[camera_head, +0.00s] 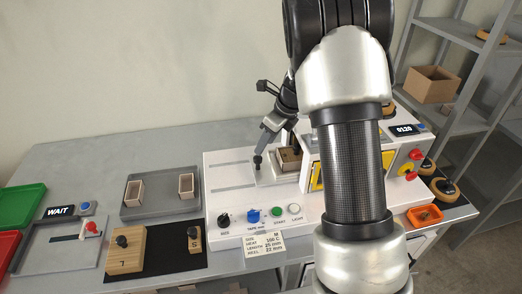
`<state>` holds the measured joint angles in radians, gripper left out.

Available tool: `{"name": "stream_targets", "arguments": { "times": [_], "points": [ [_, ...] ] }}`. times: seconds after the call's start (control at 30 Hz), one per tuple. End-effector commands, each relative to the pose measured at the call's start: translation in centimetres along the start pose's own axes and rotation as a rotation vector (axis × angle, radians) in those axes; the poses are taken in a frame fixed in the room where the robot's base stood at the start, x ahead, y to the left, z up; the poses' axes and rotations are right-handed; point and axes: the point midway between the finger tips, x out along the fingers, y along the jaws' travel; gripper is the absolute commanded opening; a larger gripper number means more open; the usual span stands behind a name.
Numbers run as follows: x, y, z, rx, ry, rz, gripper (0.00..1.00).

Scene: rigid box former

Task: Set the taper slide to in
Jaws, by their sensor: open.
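The white box-forming machine (230,207) stands in the middle of the table, with two long grey slots in its top. A pale plate (266,176) lies on its top beside a small brown box (288,160). My gripper (257,162) comes down at a slant from behind my forearm, its tip low over the left end of this plate. A dark knob-like shape shows at the tip; I cannot tell whether it is the slide's knob or my fingers, nor whether they touch. No slide label is readable, and my arm hides much of the machine's right side.
A control panel with a blue knob (253,216) and green button (279,210) lines the machine's front. At left are a grey tray (130,212) with two small boxes, a red-knobbed fixture (92,228) and wooden knobbed blocks (126,258). Metal shelves (455,60) stand at right.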

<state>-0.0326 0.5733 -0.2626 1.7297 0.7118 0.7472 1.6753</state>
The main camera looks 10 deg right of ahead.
Motion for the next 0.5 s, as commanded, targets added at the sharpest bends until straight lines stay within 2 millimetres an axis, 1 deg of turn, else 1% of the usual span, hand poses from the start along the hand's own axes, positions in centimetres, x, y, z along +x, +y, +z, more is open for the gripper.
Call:
{"name": "stream_targets", "arguments": {
  "times": [0.03, 0.2, 0.33, 0.5],
  "points": [
    [-1.5, -0.1, 0.1, 0.0, -0.003, -0.003, 0.42],
    [-5.6, -0.1, 0.1, 0.0, -0.002, -0.003, 0.42],
    [-7.9, 0.0, 0.0, 0.0, -0.001, -0.002, 0.42],
    [-9.7, 0.0, 0.0, 0.001, -0.001, -0.001, 0.42]
  ]
}}
